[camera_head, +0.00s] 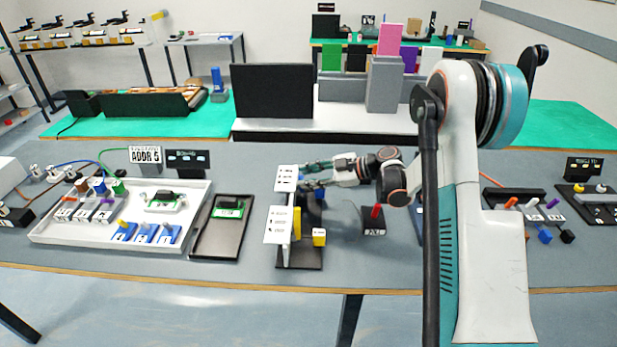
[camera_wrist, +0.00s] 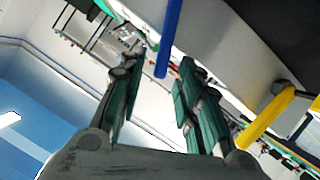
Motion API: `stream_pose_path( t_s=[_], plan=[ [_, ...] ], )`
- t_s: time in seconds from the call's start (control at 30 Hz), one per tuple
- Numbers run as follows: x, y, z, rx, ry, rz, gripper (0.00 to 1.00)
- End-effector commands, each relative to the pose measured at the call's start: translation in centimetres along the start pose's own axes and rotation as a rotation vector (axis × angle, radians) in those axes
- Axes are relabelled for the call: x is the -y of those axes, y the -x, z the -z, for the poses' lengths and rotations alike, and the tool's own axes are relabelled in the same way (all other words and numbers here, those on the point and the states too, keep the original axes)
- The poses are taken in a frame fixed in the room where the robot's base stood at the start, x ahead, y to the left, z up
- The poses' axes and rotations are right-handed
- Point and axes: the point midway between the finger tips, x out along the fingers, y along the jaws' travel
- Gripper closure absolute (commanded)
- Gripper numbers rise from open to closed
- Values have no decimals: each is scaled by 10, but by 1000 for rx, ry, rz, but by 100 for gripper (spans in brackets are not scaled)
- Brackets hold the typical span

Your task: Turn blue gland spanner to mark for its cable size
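A black-based stand (camera_head: 300,258) on the bench carries two white cards, an upper card (camera_head: 287,172) and a lower card (camera_head: 277,225), with small marks too small to read. A yellow spanner part (camera_head: 297,222) stands beside the lower card. My gripper (camera_head: 309,175) is by the upper card, at its right. In the wrist view the blue spanner handle (camera_wrist: 168,40) comes down between my open gripper's fingers (camera_wrist: 157,72), with gaps on both sides. The yellow handle (camera_wrist: 268,116) is farther right. A bit of blue shows under my gripper in the head view; the rest is hidden.
A yellow block (camera_head: 319,237) is at the stand's right. A black box with a red lever (camera_head: 376,212) stands farther right. A dark tray (camera_head: 208,240) with a green board and a white tray (camera_head: 50,232) are left. Bare bench lies in front.

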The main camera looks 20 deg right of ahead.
Motion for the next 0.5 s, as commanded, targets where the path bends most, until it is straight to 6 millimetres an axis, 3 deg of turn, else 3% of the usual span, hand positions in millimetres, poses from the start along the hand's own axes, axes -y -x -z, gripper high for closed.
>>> stream_pose_path(
  t_s=[0.17,0.5],
  plan=[
    [-1,22,0,1,-2,-2,68],
    [0,90,0,1,-2,-2,68]
  ],
)
